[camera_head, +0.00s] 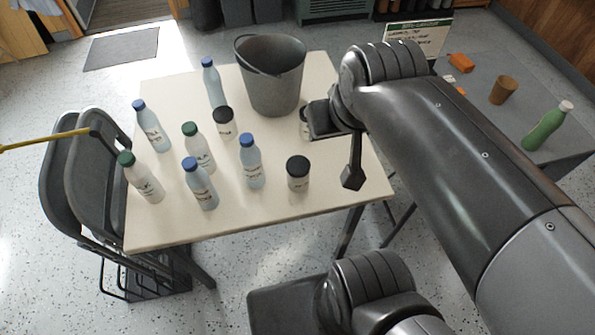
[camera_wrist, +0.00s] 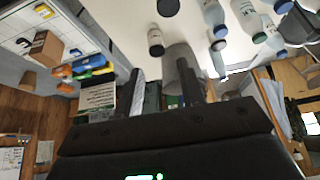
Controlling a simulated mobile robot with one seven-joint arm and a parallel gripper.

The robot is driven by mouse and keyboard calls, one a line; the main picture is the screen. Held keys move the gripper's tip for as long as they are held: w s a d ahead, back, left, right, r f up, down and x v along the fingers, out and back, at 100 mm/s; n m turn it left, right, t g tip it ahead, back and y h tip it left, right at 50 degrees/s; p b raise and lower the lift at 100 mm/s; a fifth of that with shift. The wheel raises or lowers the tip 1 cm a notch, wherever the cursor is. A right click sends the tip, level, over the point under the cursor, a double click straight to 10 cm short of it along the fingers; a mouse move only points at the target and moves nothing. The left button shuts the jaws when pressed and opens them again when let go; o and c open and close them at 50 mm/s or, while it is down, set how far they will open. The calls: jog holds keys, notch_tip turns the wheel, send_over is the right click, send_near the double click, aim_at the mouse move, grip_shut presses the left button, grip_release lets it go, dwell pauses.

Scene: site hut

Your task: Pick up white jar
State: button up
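Three white jars with black lids stand upright on the cream table. One jar (camera_head: 298,177) is near the front right, one jar (camera_head: 223,126) is in the middle, and one jar (camera_head: 304,124) is at the right of the bucket, partly hidden by my gripper. In the wrist view, which is upside down, one jar (camera_wrist: 155,40) stands beside the bucket and another dark lid (camera_wrist: 168,7) is at the top edge. My gripper (camera_wrist: 160,72) is open and empty; its fingers are wide apart. In the head view it hangs over the table's right side, apart from the front jar.
A grey bucket (camera_head: 271,85) stands at the table's (camera_head: 240,222) back. Several bottles with blue or green caps crowd its left half. Folding chairs (camera_head: 85,180) stand at left. A grey table (camera_head: 480,110) at right holds a green bottle (camera_head: 547,127) and brown cup (camera_head: 503,90).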

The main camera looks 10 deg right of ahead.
jog(key=shift+o, duration=0.4)
jog(key=o, duration=0.9)
jog(key=shift+o, duration=0.2)
jog(key=g, duration=0.6)
send_over(298, 165)
jog(key=shift+m, duration=0.3)
jog(key=f, duration=1.3)
jog(key=d+f, duration=0.1)
jog(key=f, duration=0.5)
jog(key=shift+s+f, duration=0.25)
jog(key=shift+s, duration=0.05)
notch_tip(298, 165, down, 6)
jog(key=shift+a+r, duration=0.1)
jog(key=shift+w+a+f, duration=0.1)
jog(key=shift+f, duration=0.8)
jog(key=shift+w+a+f, duration=0.15)
jog(key=shift+f, duration=0.7)
jog(key=shift+w+a+f, duration=0.1)
jog(key=shift+f, duration=0.8)
